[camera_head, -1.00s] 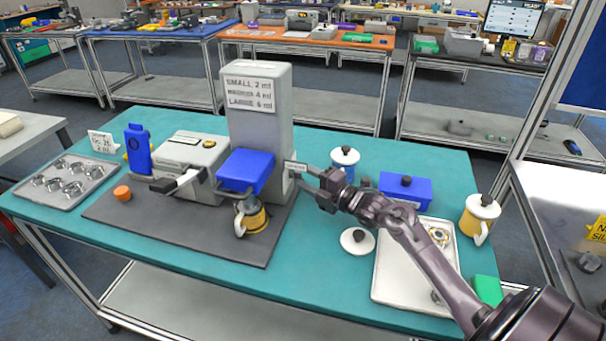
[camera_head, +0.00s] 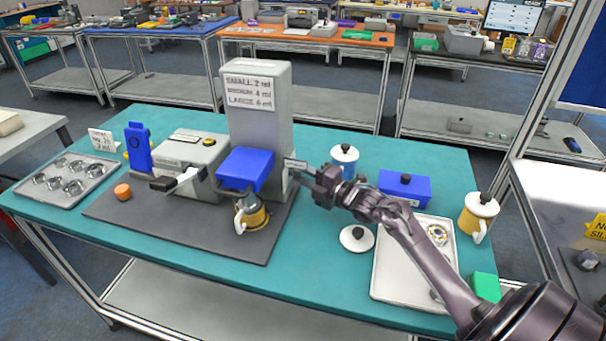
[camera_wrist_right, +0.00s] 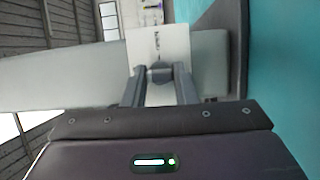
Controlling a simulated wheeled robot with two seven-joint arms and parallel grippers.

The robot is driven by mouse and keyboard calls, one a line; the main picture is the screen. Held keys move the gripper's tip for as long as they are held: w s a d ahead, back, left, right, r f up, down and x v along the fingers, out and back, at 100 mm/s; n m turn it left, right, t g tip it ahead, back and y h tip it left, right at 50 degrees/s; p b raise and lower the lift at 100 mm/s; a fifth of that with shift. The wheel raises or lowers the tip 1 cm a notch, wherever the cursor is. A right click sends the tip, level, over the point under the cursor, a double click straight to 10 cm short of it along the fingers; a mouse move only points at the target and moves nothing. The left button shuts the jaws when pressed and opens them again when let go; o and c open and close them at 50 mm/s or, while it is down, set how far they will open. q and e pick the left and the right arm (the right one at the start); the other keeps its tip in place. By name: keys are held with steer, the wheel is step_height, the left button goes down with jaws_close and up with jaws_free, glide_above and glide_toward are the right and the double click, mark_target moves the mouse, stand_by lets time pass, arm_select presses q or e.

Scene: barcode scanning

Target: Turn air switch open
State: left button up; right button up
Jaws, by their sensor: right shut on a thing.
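A grey machine (camera_head: 258,110) with a tall tower and a blue block (camera_head: 245,168) on its front stands on a dark mat. A small labelled white plate, the air switch (camera_head: 295,164), sticks out from the tower's right side. My right gripper (camera_head: 302,172) is at this switch, with its fingers closed on it. In the right wrist view, the white plate (camera_wrist_right: 158,48) with small lettering lies just beyond the fingertips, and a grey part sits between the right gripper's fingers (camera_wrist_right: 160,73). My left gripper is not in view.
A yellow mug (camera_head: 252,214) sits under the blue block. A white lid (camera_head: 357,238), a blue box (camera_head: 405,187), a white-and-blue canister (camera_head: 344,160) and a white tray (camera_head: 385,285) lie close to my right arm. A metal cup tray (camera_head: 68,180) is at the left.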

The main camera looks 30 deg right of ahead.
steer(key=shift+w+d+r+m+g+y+p, duration=0.1)
steer(key=shift+m+g+y+p, duration=0.4)
steer(key=shift+m+g+p, duration=1.15)
steer(key=shift+w+d+r+m+g+y+p, duration=0.1)
steer(key=shift+m+g+y+p, duration=0.5)
steer(key=shift+m, duration=2.15)
steer(key=shift+d+r+m+g+y+p, duration=0.1)
steer(key=shift+m+g+y+p, duration=0.3)
steer(key=shift+m+g+p, duration=1.25)
steer(key=shift+m+t+b, duration=0.4)
steer(key=shift+m+b, duration=0.25)
steer(key=shift+b, duration=0.1)
steer(key=o, duration=1)
